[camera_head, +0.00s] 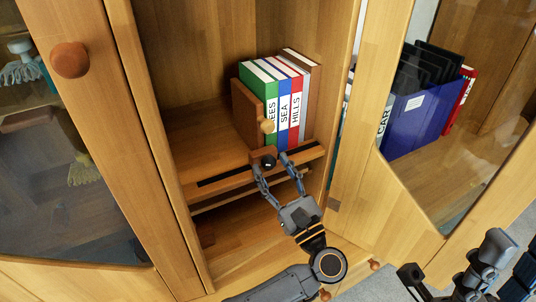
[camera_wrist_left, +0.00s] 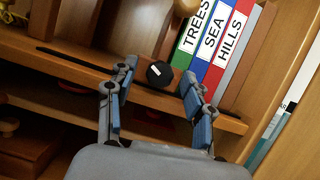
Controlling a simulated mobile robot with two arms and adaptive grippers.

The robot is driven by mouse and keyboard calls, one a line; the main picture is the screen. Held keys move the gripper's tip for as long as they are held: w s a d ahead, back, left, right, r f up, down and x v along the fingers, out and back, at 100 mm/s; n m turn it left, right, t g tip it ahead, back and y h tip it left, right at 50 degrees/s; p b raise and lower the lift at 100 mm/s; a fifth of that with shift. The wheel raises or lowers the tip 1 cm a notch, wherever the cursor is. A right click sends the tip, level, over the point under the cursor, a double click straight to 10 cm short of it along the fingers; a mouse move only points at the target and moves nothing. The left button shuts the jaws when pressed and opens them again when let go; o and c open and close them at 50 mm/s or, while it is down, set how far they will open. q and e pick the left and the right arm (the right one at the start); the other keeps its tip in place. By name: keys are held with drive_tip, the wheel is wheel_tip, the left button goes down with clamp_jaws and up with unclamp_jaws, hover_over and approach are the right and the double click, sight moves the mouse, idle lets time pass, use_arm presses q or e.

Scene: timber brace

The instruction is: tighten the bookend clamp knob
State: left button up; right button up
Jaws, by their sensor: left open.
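The black clamp knob (camera_head: 269,161) sits on the front edge of the shelf, below the wooden bookend (camera_head: 246,112). It also shows in the left wrist view (camera_wrist_left: 159,74) with a pale mark on its face. My left gripper (camera_head: 272,165) is open, with one finger to each side of the knob. In the left wrist view the fingers (camera_wrist_left: 158,80) stand apart from the knob, with gaps on both sides. A round light-wood knob (camera_head: 267,125) is on the bookend. Parts of my right arm show at the lower right edge; its gripper's state is unclear.
Several upright books (camera_head: 284,108), labelled TREES, SEA and HILLS, stand right of the bookend. A dark slot (camera_head: 222,178) runs along the shelf's front. Cabinet doors with glass stand open at both sides. Blue and black binders (camera_head: 415,118) show through the right one.

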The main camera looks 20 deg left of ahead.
use_arm(q)
drive_tip(key=shift+c, duration=0.4)
clamp_jaws()
